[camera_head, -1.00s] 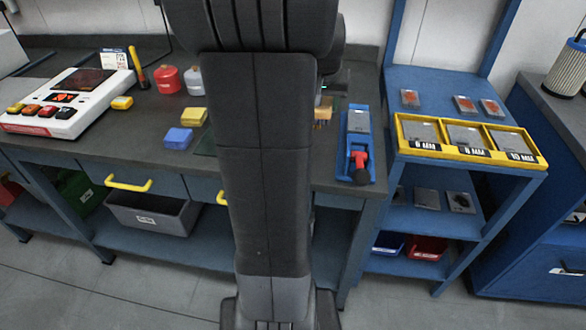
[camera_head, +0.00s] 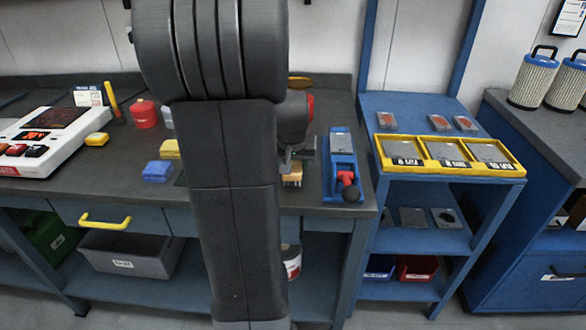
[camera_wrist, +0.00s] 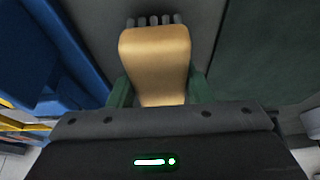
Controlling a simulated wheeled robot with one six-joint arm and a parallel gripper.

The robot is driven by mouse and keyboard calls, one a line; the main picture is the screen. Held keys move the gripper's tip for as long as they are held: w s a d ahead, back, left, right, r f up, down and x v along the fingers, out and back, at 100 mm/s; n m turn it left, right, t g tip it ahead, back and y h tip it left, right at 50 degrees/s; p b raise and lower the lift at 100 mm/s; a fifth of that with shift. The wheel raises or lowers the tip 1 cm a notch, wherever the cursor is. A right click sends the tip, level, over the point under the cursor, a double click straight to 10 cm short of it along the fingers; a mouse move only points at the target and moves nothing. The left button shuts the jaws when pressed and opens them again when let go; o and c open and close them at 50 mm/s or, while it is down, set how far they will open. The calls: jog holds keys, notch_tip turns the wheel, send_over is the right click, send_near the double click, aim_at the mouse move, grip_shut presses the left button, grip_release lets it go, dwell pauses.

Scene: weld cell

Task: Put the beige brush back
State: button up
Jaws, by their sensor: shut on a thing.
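The beige brush (camera_head: 292,177) shows below my gripper (camera_head: 293,160) in the head view, near the bench's front edge. It fills the middle of the wrist view as a tan block (camera_wrist: 155,58) with dark grey stubs at its far end. My gripper's green fingers (camera_wrist: 158,90) are on either side of it there, shut on it. The bench top is close beneath; I cannot tell whether the brush touches it. My arm hides the bench left of the brush.
A blue fixture (camera_head: 340,190) with a red-handled part stands just right of the brush. A yellow tray (camera_head: 381,155) sits on the blue shelf. A grey bin (camera_head: 123,252) is under the bench.

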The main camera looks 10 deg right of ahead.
jog(key=shift+f, duration=0.5)
jog(key=shift+f, duration=0.25)
jog(key=o, duration=1)
jog(key=shift+o, duration=0.2)
jog(key=shift+r, duration=0.1)
jog(key=shift+r, duration=0.5)
jog(key=p+v, duration=0.1)
jog(key=v, duration=1)
jog(key=shift+s+r, duration=0.1)
jog(key=shift+s, duration=0.05)
